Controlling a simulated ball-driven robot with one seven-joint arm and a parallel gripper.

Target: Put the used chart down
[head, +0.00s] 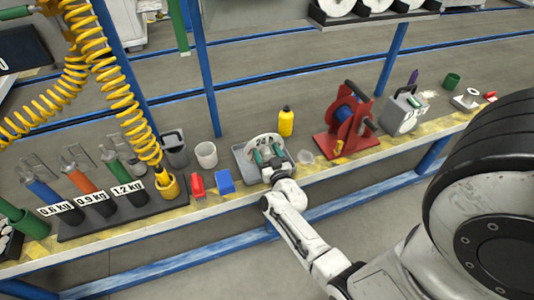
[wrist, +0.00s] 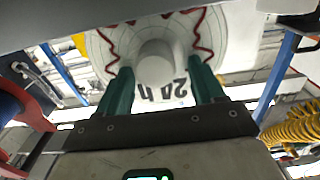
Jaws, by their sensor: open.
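The used chart (head: 264,140) is a round white disc marked "24 h". It lies at the grey tray (head: 241,158) on the bench. In the wrist view the chart (wrist: 110,48) shows a wavy red trace and a pale round hub in its middle, with its lettering upside down. My gripper (head: 267,154) is over the near part of the chart and tray. Its two green fingers are spread apart, one on each side of the hub in the wrist view (wrist: 160,70). I cannot tell whether the fingertips touch the chart.
A blue block (head: 224,181) and red item (head: 197,185) stand left of the tray. A yellow bottle (head: 286,122) is behind it. Labelled cylinders and a yellow coiled hose (head: 125,85) are at left.

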